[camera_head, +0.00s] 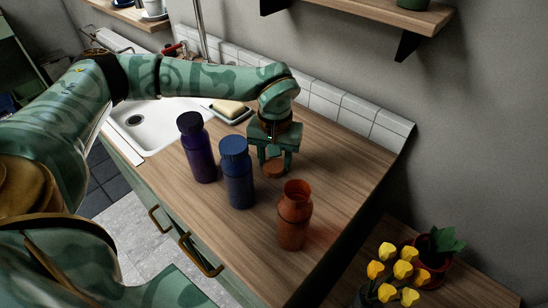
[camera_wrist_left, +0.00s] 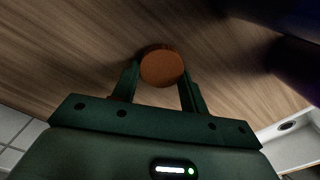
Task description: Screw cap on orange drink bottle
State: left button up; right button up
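The orange drink bottle (camera_head: 295,214) stands upright and uncapped on the wooden counter, at the front right of the bottles. A round orange cap (camera_head: 273,169) is between the fingertips of my left gripper (camera_head: 274,163), behind and left of the bottle. The wrist view shows the cap (camera_wrist_left: 162,66) filling the gap between both fingers of my left gripper (camera_wrist_left: 162,75), which appear to touch its sides. The gripper points down, and the cap is at or just above the counter; the exact height is unclear. My right gripper is not in view.
A blue bottle (camera_head: 237,173) and a purple bottle (camera_head: 197,148) stand capped left of the orange one. Behind are a sink (camera_head: 155,125) and a soap dish (camera_head: 232,113). Yellow flowers (camera_head: 396,270) stand at lower right. The counter right of the gripper is clear.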

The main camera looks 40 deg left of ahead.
aim_at(275, 163)
pick_arm(q)
notch_tip(275, 163, up, 10)
jog(key=p, duration=0.3)
jog(key=shift+p, duration=0.35)
